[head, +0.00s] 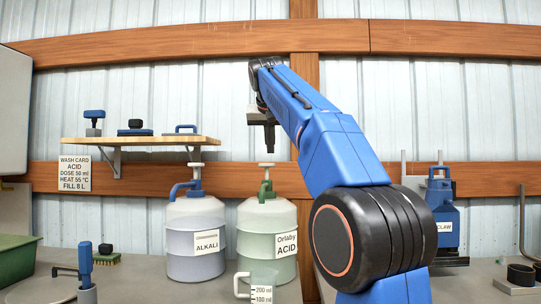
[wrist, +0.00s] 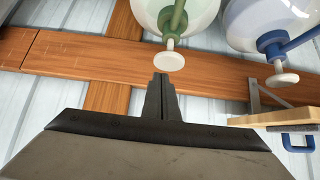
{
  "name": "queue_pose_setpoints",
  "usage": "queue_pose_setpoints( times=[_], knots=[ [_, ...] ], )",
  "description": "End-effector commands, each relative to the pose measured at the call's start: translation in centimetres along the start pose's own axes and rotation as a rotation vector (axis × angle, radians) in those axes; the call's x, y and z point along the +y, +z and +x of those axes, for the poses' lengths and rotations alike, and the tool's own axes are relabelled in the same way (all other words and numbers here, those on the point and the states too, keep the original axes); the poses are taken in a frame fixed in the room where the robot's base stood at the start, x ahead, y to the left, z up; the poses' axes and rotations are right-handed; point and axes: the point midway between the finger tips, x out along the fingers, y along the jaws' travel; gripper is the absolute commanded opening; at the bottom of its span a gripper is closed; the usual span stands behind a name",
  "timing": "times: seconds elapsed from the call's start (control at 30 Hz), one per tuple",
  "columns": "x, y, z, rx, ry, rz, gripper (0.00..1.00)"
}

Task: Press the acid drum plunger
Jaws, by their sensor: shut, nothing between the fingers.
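The acid drum (head: 267,240) is a pale green container labelled "Orlaby ACID", standing on the bench in the middle of the head view. Its white plunger (head: 266,165) sits on top of a green pump neck and spout. In the wrist view the white plunger (wrist: 169,61) shows just beyond the fingertips, with part of the drum (wrist: 168,10) behind it. My gripper (head: 270,148) is shut and empty, pointing down above the plunger. A small gap shows between the fingertips (wrist: 160,78) and the plunger.
The alkali drum (head: 195,238), with a blue pump, stands left of the acid drum. A measuring jug (head: 262,285) stands in front of the acid drum. A wooden shelf (head: 140,142) with blue-handled tools is at the left. A blue claw device (head: 443,215) is at the right.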

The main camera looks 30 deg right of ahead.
Motion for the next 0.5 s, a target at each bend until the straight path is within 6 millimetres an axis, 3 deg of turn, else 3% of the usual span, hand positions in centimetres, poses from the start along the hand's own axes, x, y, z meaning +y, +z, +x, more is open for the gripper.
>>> queue_pose_setpoints(
  times=[0.2, 0.5],
  knots=[
    [0.1, 1.5, 1.2, 0.001, 0.000, 0.000, 0.00],
    [0.0, 2.2, 1.9, 0.002, 0.000, 0.000, 0.00]
  ],
)
